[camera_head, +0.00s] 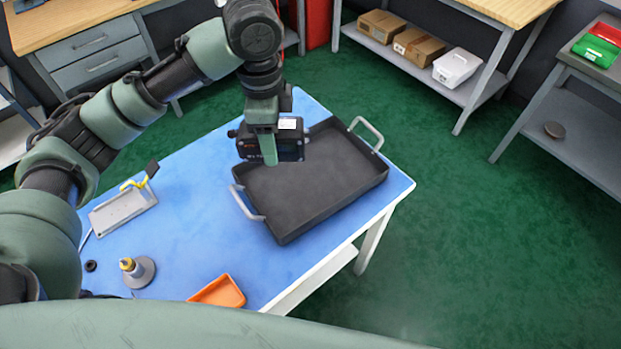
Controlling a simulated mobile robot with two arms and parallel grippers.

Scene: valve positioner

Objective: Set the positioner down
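The positioner (291,150) is a dark boxy device with a small pale label on top. It is at the far left part of the black tray (335,200), overlapping the tray's back left rim in the picture. My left gripper (268,150) comes down on it from above, with a green finger over its near face. The fingers appear closed on the positioner; the far finger is hidden. I cannot tell whether the positioner's underside touches the tray or hangs above it. The rest of the tray is empty. My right gripper is out of view.
The tray has two grey handles (369,133) and sits on a blue-topped table (195,200). A metal stand with a yellow part (124,208), a round grey fitting (138,271) and an orange bin (220,292) are on the table's left and front. The table middle is clear.

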